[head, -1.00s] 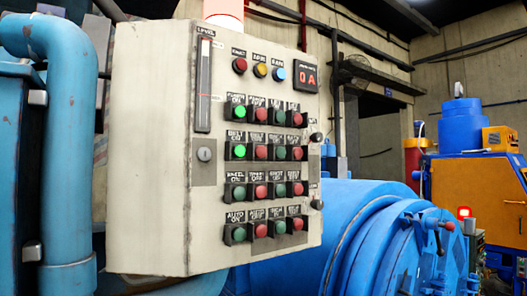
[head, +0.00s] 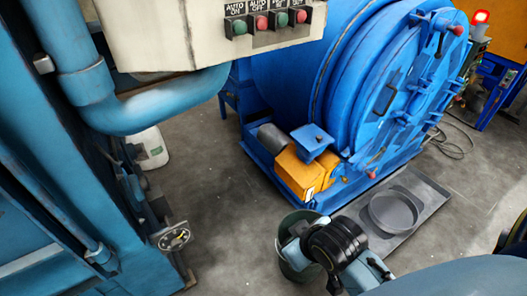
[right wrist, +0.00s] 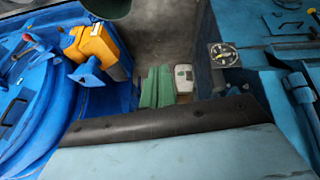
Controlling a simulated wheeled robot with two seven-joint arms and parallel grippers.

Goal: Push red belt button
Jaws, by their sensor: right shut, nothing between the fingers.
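The control panel (head: 150,35) shows only its lower part at the top of the head view. Its bottom row of green and red buttons (head: 262,22) is visible; the rows above, where the belt buttons sit, are cut off. My right arm enters the head view from the lower right, its wrist low over the floor near a dark bin, well below the panel. My right gripper (right wrist: 157,88) shows in the right wrist view as two green fingers close together, shut and empty, partly hidden behind the wrist body. My left gripper is not in view.
A blue drum machine (head: 330,70) with an orange motor housing (head: 298,172) stands right of the panel. Blue pipework (head: 150,115) runs below and left of it. A dark green bin (head: 287,262), a metal tray (head: 440,190) and a white canister (head: 152,150) stand on the floor.

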